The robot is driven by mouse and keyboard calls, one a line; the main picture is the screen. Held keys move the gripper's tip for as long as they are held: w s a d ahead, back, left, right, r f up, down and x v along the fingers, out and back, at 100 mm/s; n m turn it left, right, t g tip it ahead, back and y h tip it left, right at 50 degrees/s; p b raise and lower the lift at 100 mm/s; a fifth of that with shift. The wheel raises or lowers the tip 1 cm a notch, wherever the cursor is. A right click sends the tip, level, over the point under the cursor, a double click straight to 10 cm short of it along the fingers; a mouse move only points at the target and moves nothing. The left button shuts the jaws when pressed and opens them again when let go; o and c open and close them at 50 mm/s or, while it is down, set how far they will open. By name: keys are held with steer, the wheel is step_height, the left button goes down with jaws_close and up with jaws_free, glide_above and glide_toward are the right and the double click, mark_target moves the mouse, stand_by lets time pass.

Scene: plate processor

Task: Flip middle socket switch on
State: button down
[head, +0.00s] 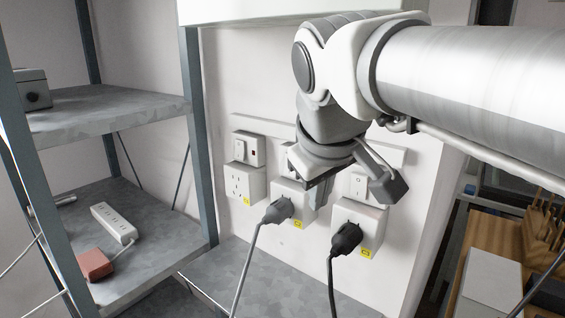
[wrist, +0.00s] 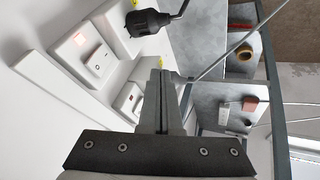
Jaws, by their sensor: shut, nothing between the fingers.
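Three white sockets with switches above them are on the wall in the head view. The middle socket (head: 285,192) holds a dark plug (head: 277,210); its switch (head: 289,161) is mostly hidden behind my wrist. My gripper (head: 318,190) is in front of the wall, between the middle and right sockets in the picture. In the wrist view its fingers (wrist: 161,75) are closed and empty.
The left switch (head: 245,150) and plugless left socket (head: 240,182) are clear. The right switch (head: 357,186) is above a socket with a black plug (head: 346,238). A metal shelf (head: 150,218) at left holds a power strip (head: 113,222) and red box (head: 94,264).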

steer(key=w+a+r+n, duration=0.3)
steer(key=w+a+r, duration=0.1)
steer(key=a+r, duration=0.2)
steer(key=shift+w+a+r+t+y+p, duration=0.3)
steer(key=shift+a+r+p, duration=0.1)
steer(key=shift+a, duration=0.1)
steer(key=x, duration=1)
steer(key=shift+f+b, duration=0.1)
steer(key=shift+b, duration=0.3)
steer(key=shift+w+d, duration=0.85)
steer(key=shift+w, duration=0.2)
steer(key=shift+w+d+f+p, duration=0.15)
steer(key=shift+w+d+p, duration=0.2)
steer(key=shift+w+d, duration=0.15)
steer(key=shift+w, duration=0.1)
